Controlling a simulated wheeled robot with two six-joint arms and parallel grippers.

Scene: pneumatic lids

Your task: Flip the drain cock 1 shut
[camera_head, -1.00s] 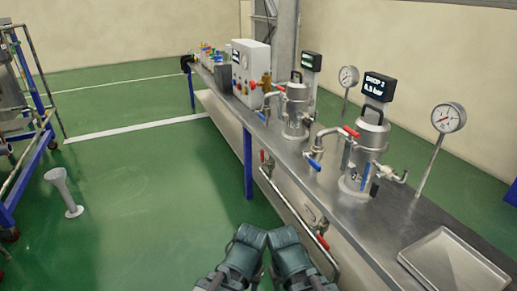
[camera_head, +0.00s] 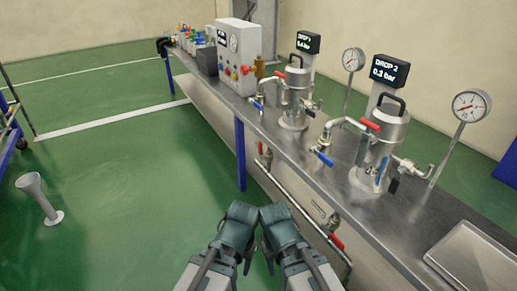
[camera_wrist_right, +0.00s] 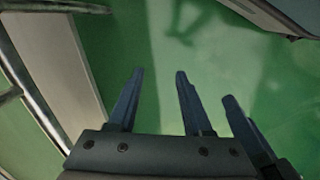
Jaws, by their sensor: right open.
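In the head view, the left station on the bench has a steel vessel (camera_head: 294,100), with a blue-handled cock (camera_head: 259,102) on the pipework at its left. The right station, whose display (camera_head: 389,70) reads DROP 2 and 0.3 bar, has another blue lever (camera_head: 321,158) and a red lever (camera_head: 370,124). No cock label is readable, so I cannot tell which one is drain cock 1. My left gripper (camera_head: 238,228) and right gripper (camera_head: 279,228) are side by side before the bench, apart from all the cocks. The right wrist view shows the right gripper (camera_wrist_right: 158,72) open and empty over green floor.
The long steel bench (camera_head: 410,222) runs along the right, with a blue leg (camera_head: 240,155) and a low pipe with a red handle (camera_head: 336,241). A tray (camera_head: 474,262) lies at the near end. A grey stand (camera_head: 40,198) is on the floor at left. Floor between is clear.

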